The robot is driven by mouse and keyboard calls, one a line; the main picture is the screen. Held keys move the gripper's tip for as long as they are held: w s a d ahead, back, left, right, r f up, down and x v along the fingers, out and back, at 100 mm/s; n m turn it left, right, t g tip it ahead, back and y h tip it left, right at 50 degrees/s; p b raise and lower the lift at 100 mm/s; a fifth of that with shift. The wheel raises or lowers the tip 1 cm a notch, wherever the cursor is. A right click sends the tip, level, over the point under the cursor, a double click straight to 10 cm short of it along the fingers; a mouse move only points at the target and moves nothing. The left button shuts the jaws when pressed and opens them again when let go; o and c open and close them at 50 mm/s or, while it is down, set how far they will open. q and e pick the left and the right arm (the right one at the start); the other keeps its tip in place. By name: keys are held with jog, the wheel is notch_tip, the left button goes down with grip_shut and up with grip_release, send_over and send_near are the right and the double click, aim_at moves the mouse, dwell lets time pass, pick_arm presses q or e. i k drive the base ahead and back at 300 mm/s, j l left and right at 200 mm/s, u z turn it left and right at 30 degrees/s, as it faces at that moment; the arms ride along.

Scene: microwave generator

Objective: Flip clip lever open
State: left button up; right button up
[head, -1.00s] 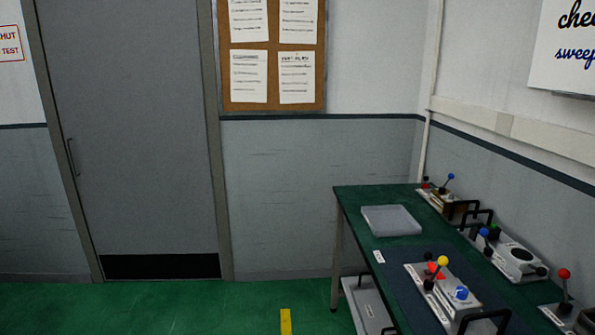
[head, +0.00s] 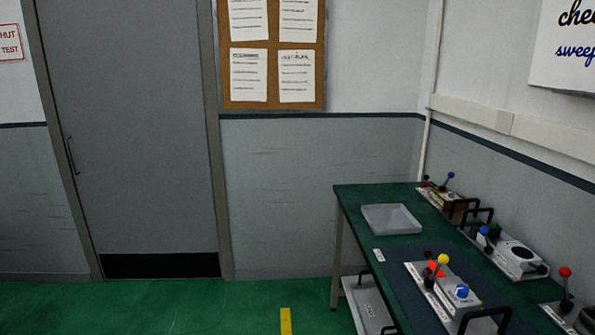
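A green-topped bench (head: 350,209) stands at the lower right and carries several metal devices with levers. The nearest full device (head: 425,285) sits on a dark mat and has a yellow-ball lever (head: 442,259), a red part (head: 436,269) and a blue knob (head: 462,291). Behind it are a device with a blue-ball lever (head: 450,176) and a device with a round dark opening (head: 522,254). A red-ball lever (head: 565,272) stands on a device cut by the right edge. I cannot tell which lever is the clip lever. Neither of my grippers shows.
A clear shallow tray (head: 391,218) lies on the bench's far left part. A grey case (head: 367,303) is on the shelf below. The green floor left of the bench is open, up to a grey door (head: 130,140).

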aim_at(443, 258)
jog(key=i+j+z, duration=0.3)
jog(key=i, duration=0.3)
jog(key=i+j+z, duration=0.3)
jog(key=i+j, duration=0.2)
jog(key=j, duration=0.15)
